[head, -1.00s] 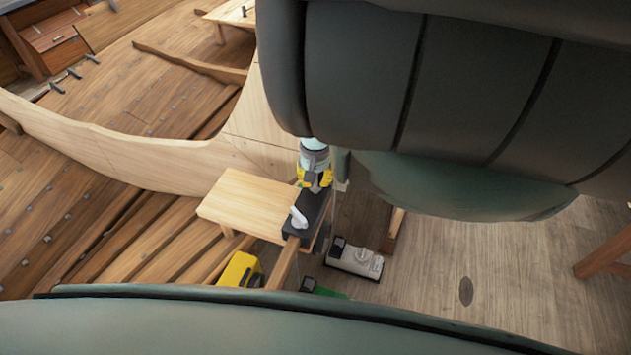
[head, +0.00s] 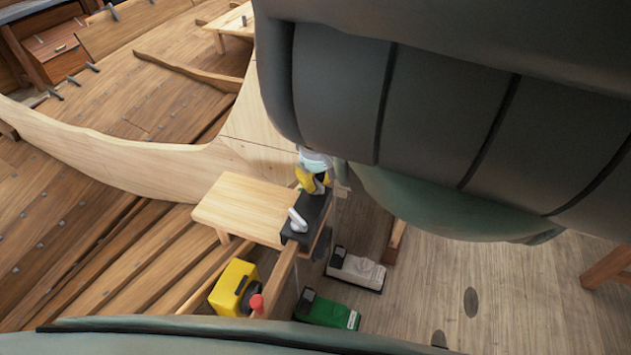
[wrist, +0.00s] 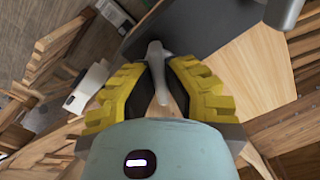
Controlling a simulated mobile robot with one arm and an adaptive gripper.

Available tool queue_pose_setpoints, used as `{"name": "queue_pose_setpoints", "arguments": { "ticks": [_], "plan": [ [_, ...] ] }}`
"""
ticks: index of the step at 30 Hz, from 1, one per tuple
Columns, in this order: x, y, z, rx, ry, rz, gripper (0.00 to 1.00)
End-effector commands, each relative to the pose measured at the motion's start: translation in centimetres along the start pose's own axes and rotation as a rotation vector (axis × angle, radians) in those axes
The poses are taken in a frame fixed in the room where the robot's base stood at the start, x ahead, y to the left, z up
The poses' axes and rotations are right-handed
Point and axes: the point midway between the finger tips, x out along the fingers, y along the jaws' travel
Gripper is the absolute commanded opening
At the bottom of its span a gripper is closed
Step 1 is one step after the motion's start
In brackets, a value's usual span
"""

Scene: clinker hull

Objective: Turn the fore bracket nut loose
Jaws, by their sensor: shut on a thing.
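My gripper (head: 314,180) is at the far end of a dark bracket (head: 318,207) on the edge of a pale wooden bench. In the wrist view, the yellow ribbed fingers of my gripper (wrist: 158,75) are shut on a grey nut with a slim handle (wrist: 156,52), beside the dark bracket plate (wrist: 185,22). The held nut is hidden in the head view. A second pale grey handle (head: 297,219) stands free at the near end of the bracket; a grey handle also shows at the top right of the wrist view (wrist: 284,10).
The pale bench top (head: 243,208) lies left of the bracket. A yellow can with a red cap (head: 235,286), a green case (head: 327,312) and a white-and-black box (head: 356,270) are below it. The curved hull plank (head: 130,160) runs behind.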

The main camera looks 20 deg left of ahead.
Motion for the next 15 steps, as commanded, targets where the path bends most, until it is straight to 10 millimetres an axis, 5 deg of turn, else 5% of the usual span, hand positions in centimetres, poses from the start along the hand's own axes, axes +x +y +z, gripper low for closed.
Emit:
{"name": "queue_pose_setpoints", "arguments": {
  "ticks": [13,14,15],
  "plan": [
    [0.03,0.08,-0.02,-0.009,0.002,0.001,0.0],
    [0.03,0.07,-0.02,-0.009,0.002,0.001,0.14],
    [0.02,0.08,-0.03,-0.009,0.002,0.001,0.18]
  ]
}}
